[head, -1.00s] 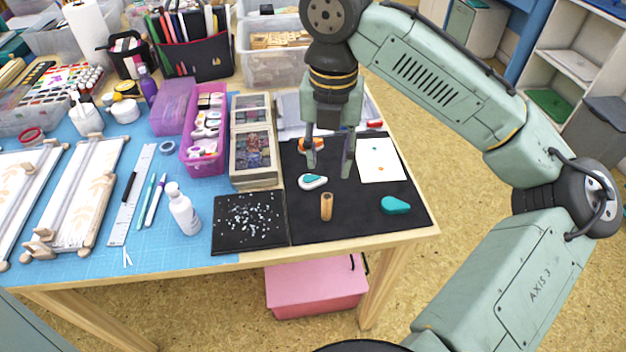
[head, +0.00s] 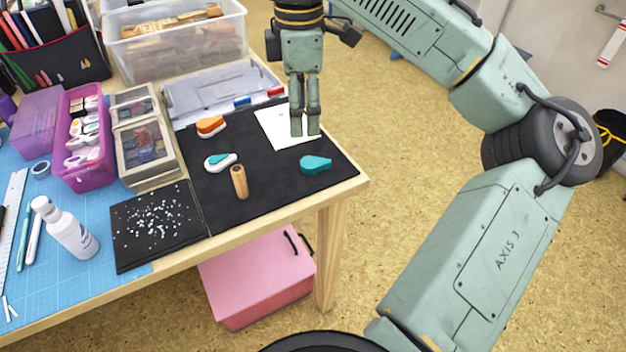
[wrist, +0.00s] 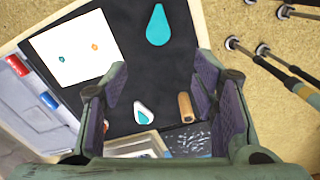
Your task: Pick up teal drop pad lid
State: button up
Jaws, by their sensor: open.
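The teal drop pad lid (head: 316,164) lies flat on the black mat near the table's front right corner. In the wrist view the lid (wrist: 157,27) is at the top centre, beyond my fingers. My gripper (head: 306,132) points down above the mat, over the white paper's edge and behind the lid in the head view. Its two fingers (wrist: 162,90) are apart with nothing between them. The white drop pad with a teal face (head: 220,162) lies to the left on the mat; it also shows in the wrist view (wrist: 144,113).
An orange drop pad (head: 210,126) lies further back. White paper (head: 272,128) lies behind the lid. The black mat (head: 275,192) is bare around the lid. The table edge is close on the right.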

jog(key=w+d+m+b, duration=0.1)
jog(key=d+m, duration=0.2)
jog(key=m, duration=0.1)
send_over(317, 163)
jog(key=f, duration=0.6)
jog(key=shift+w+b, duration=0.3)
jog(key=shift+b, duration=0.05)
jog(key=f, duration=0.4)
jog(key=shift+s+f, duration=0.1)
jog(key=shift+s, duration=0.3)
jog(key=shift+f, duration=0.55)
jog(key=shift+c, duration=0.5)
jog(key=c, duration=0.7)
